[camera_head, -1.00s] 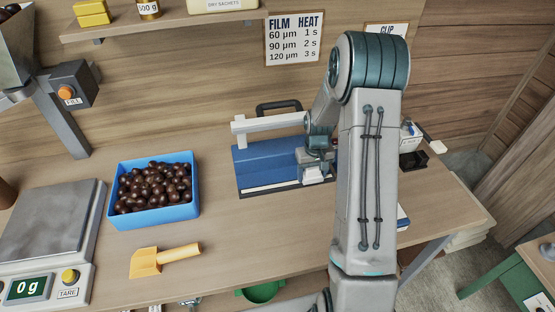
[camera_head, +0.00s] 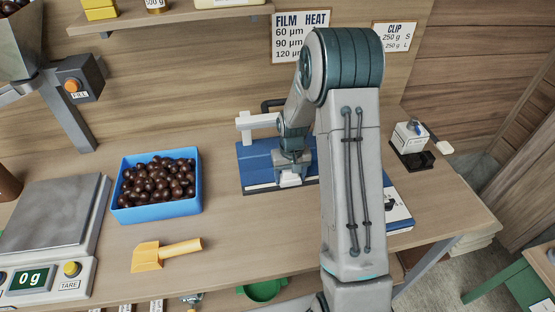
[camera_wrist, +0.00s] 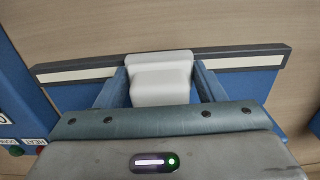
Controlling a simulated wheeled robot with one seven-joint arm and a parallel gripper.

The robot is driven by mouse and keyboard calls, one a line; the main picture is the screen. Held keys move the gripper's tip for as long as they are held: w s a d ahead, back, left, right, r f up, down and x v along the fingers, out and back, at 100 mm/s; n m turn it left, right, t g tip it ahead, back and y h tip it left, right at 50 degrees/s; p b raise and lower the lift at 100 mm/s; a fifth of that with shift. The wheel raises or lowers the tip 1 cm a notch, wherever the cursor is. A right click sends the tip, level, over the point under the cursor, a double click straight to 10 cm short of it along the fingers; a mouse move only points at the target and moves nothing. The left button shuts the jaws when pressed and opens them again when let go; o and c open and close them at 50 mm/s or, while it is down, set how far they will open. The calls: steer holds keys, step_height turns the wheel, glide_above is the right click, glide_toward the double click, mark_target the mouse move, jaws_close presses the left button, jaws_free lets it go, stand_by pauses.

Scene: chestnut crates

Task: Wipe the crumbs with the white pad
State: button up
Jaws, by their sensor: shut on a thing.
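My gripper (camera_head: 291,170) is shut on the white pad (camera_wrist: 160,80), which sits between its two blue-grey fingers in the wrist view. In the head view the pad (camera_head: 290,180) is a small white block at the front of the blue sealer (camera_head: 256,165). In the wrist view the pad overlaps the sealer's pale strip and dark edge (camera_wrist: 75,72). I cannot tell whether it touches them. No crumbs can be made out in either view; the pad and gripper hide part of the strip.
A blue crate (camera_head: 160,208) of chestnuts, a yellow scoop (camera_head: 165,254) and a scale (camera_head: 45,225) stand to the left. The bench front between scoop and arm is clear.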

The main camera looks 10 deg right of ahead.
steer(key=shift+a, duration=1.6)
steer(key=shift+a+r, duration=0.15)
steer(key=shift+r, duration=0.15)
step_height(320, 180, up, 2)
steer(key=shift+w+p, duration=0.15)
steer(key=shift+p, duration=0.2)
steer(key=shift+r+p, duration=0.4)
steer(key=shift+r, duration=0.3)
steer(key=shift+r+p, duration=1.25)
steer(key=shift+r, duration=0.9)
steer(key=shift+f, duration=0.15)
